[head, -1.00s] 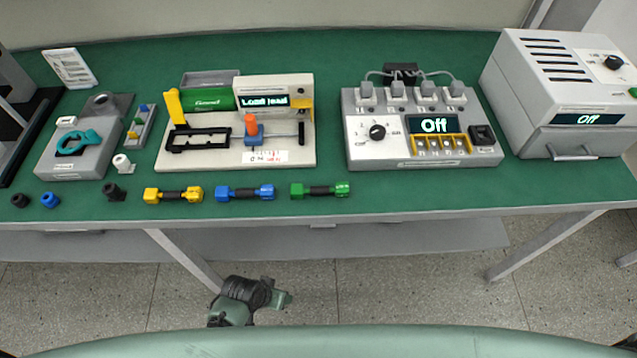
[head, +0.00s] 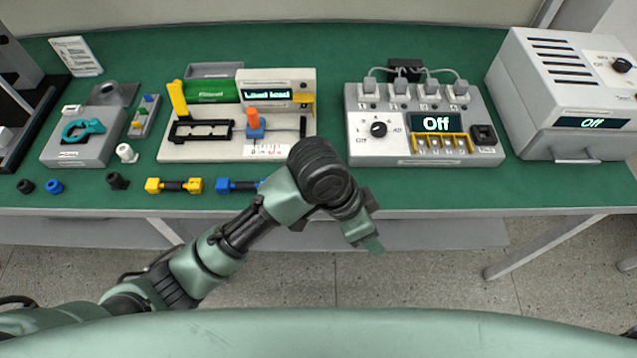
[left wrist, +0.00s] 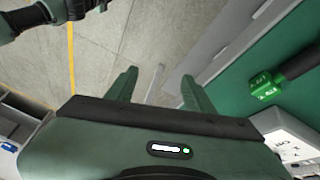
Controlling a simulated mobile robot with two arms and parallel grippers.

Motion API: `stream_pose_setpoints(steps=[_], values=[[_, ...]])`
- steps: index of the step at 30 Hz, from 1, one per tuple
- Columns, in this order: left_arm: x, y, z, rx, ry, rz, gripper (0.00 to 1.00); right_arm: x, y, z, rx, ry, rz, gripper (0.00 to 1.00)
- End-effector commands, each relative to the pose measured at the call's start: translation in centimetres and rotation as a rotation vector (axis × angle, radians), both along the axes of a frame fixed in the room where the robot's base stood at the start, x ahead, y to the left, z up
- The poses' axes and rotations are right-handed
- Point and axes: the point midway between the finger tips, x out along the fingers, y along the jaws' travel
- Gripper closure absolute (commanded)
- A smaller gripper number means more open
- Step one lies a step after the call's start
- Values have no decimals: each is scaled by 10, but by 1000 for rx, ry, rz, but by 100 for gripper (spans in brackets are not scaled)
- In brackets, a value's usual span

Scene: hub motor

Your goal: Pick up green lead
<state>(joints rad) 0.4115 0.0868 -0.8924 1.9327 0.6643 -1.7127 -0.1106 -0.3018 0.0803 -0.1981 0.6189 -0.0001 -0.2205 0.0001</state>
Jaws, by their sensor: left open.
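The green lead shows in the left wrist view as a bright green end block (left wrist: 265,86) with a black middle section running off the right edge. It lies on the green bench top near its front edge. In the head view my left arm hides it. My left gripper (head: 367,240) hangs just in front of the bench edge in the head view. In the left wrist view its two fingers (left wrist: 160,88) are spread apart with nothing between them, left of the green lead and apart from it. My right gripper is not in view.
A blue lead (head: 236,186) and a yellow lead (head: 174,185) lie left along the bench front. Behind stand a test fixture with an orange-handled clamp (head: 253,122) and a grey power unit (head: 366,149) reading Off. Open floor lies before the bench.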

Motion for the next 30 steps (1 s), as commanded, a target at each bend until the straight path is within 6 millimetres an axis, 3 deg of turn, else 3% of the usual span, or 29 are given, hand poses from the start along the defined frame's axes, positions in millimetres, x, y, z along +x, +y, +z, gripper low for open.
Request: stream_pose_setpoints(steps=[4, 7, 11, 18, 23, 30], values=[[8, -6, 2, 123, -26, -170, 47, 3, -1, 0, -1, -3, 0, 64], [23, 5, 1, 266, -40, -284, 47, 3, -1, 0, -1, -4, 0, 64], [58, 39, 7, 496, -47, -369, 47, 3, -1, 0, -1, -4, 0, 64], [113, 95, 38, 760, -40, -355, 47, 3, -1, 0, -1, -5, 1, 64], [127, 112, 46, 819, -33, -336, 47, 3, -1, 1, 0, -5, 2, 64], [129, 123, 24, 824, -32, -334, 47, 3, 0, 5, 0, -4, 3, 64]])
